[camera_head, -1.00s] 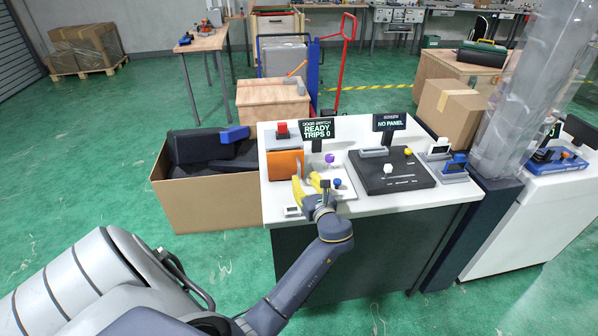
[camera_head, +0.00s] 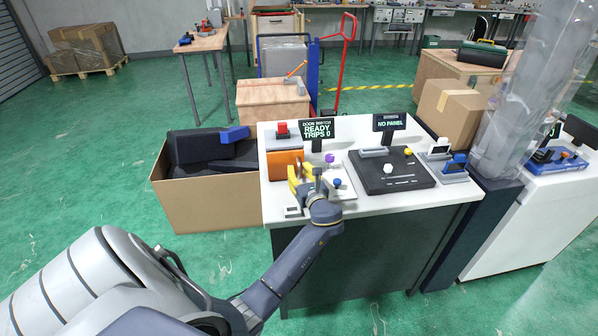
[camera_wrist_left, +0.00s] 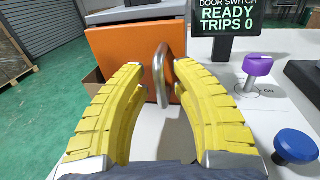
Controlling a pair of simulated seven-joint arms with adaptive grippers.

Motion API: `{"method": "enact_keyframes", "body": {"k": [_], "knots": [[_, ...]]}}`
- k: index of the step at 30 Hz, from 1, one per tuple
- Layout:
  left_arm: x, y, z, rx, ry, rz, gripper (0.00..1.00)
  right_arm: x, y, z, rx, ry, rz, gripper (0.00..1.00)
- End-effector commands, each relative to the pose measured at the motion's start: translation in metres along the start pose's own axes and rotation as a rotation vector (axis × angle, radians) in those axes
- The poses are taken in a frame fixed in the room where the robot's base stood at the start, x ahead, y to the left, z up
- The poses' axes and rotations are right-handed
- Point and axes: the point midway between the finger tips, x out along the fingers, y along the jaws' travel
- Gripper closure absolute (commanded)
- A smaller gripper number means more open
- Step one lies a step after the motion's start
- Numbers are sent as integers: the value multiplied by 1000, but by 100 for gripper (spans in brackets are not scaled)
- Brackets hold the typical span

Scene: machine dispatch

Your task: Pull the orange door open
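The orange door (camera_head: 283,161) stands upright at the left side of the white bench. In the left wrist view the door (camera_wrist_left: 115,58) fills the upper middle and looks shut, with an upright metal handle (camera_wrist_left: 161,75) near its right edge. My left gripper (camera_head: 300,176) is in front of the door. In the left wrist view its yellow fingers (camera_wrist_left: 158,73) are spread, one on each side of the handle, with gaps showing between fingers and handle. The fingers hide part of the door. My right gripper is not in view.
The door switch sign (camera_head: 319,129) reads READY, TRIPS 0. A purple knob (camera_wrist_left: 257,66) and a blue button (camera_wrist_left: 295,146) stand to the right of the fingers. A black panel (camera_head: 395,176) lies further right. An open cardboard box (camera_head: 207,207) stands left of the bench.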

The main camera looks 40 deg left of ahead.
Motion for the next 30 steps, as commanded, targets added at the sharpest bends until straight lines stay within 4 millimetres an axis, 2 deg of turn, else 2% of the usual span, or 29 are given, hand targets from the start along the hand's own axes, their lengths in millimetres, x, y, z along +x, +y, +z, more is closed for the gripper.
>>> {"method": "enact_keyframes", "body": {"k": [1,6,22,30], "knots": [[0,0,0,0,0,0,81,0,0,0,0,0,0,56],[0,0,0,0,0,0,100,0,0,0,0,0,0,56],[-2,1,0,0,-1,-14,100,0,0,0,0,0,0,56],[-15,9,0,1,-4,-152,100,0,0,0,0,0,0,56]]}}
